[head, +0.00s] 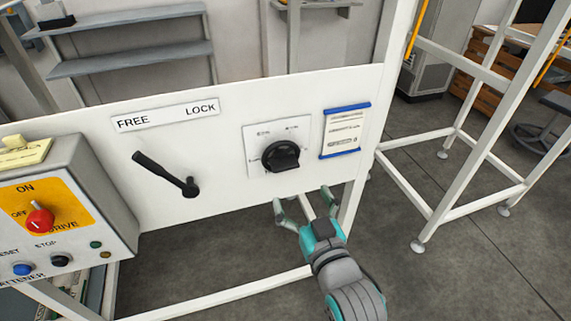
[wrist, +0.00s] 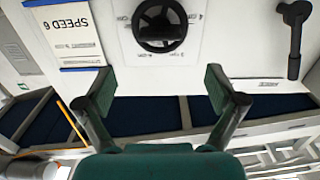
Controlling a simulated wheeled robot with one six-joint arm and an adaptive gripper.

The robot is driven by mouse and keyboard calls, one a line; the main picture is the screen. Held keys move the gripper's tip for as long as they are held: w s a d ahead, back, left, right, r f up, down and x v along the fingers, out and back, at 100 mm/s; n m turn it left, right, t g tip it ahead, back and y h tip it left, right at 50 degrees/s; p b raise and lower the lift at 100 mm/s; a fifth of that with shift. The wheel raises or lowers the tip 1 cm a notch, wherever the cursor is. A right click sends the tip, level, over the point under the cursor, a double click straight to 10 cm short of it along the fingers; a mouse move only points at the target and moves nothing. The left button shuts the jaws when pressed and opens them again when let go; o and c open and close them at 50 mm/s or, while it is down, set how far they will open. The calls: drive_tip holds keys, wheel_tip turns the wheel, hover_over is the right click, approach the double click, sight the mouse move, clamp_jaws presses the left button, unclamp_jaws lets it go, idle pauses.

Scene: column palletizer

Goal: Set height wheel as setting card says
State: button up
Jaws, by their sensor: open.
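The black height wheel (head: 281,155) sits on a white dial plate (head: 251,138) with small marks around it, too small to read surely. In the wrist view the wheel (wrist: 160,24) is upside down and partly cut off at the top. The setting card (head: 344,130), with blue strips at its top and bottom, is right of the wheel. In the wrist view the card (wrist: 68,22) shows "SPEED 6" upside down; its smaller lines are unreadable. My gripper (head: 303,198) is open and empty, below the wheel and apart from it; its spread fingers also show in the wrist view (wrist: 160,86).
A black lever (head: 165,173) left of the wheel has its handle toward FREE on the FREE/LOCK label (head: 166,117). A control box (head: 60,200) with a red knob stands at the left. A white frame post (head: 372,110) is right of the card.

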sight(287, 169)
drive_tip(key=x, duration=1)
drive_tip(key=shift+w+a, duration=0.1)
drive_tip(key=shift+w, duration=0.2)
drive_tip(key=c, duration=1.1)
